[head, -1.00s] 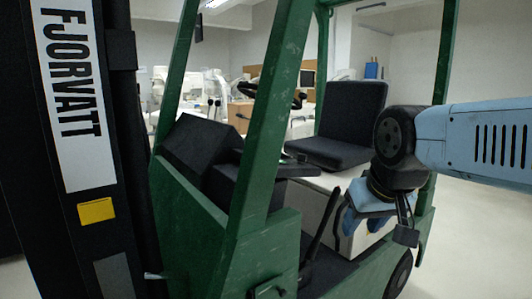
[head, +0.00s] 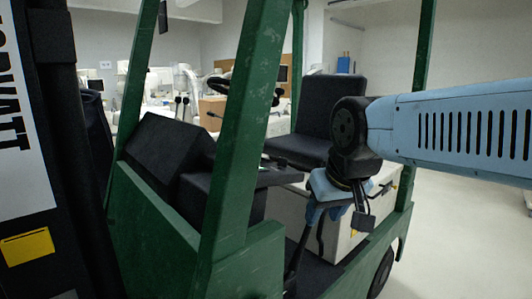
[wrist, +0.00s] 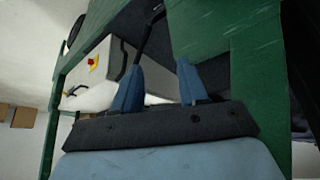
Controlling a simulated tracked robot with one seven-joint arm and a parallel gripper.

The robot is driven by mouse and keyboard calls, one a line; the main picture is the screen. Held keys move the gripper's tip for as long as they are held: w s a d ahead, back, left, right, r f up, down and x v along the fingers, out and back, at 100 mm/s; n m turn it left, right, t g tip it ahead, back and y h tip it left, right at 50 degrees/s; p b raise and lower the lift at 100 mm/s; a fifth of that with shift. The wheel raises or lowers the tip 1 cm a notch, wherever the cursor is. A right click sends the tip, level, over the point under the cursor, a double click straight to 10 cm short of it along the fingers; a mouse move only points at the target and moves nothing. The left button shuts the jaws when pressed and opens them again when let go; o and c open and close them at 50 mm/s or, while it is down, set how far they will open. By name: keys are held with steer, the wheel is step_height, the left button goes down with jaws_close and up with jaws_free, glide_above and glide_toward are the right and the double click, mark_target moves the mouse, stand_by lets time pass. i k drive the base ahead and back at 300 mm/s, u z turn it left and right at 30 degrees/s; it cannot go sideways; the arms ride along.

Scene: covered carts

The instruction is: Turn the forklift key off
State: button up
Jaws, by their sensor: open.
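The green forklift (head: 215,225) fills the middle of the head view, with its black seat (head: 331,108) and steering wheel (head: 228,84) inside the frame. A small red knob on a yellow plate (wrist: 92,63) shows on the pale box in the wrist view. I cannot tell whether it is the key; no key shows clearly. My gripper (head: 320,213) hangs at the forklift's open side, in front of the pale box below the seat. In the wrist view my gripper (wrist: 160,66) has its two blue fingers apart and nothing between them. The red knob is left of the fingers, apart from them.
A green post (head: 245,130) stands left of my arm, and a black lever (head: 298,255) rises near the gripper. The dark mast (head: 45,130) is close at the far left. Open pale floor (head: 460,235) lies at the right. Desks with equipment stand behind.

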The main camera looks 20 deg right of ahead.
mark_target(282, 164)
steer(key=u, duration=0.05)
steer(key=i, duration=0.2)
steer(key=z, duration=0.1)
steer(key=k, duration=1.2)
steer(key=z, duration=0.6)
steer(key=i, duration=1.45)
steer(key=u, duration=0.45)
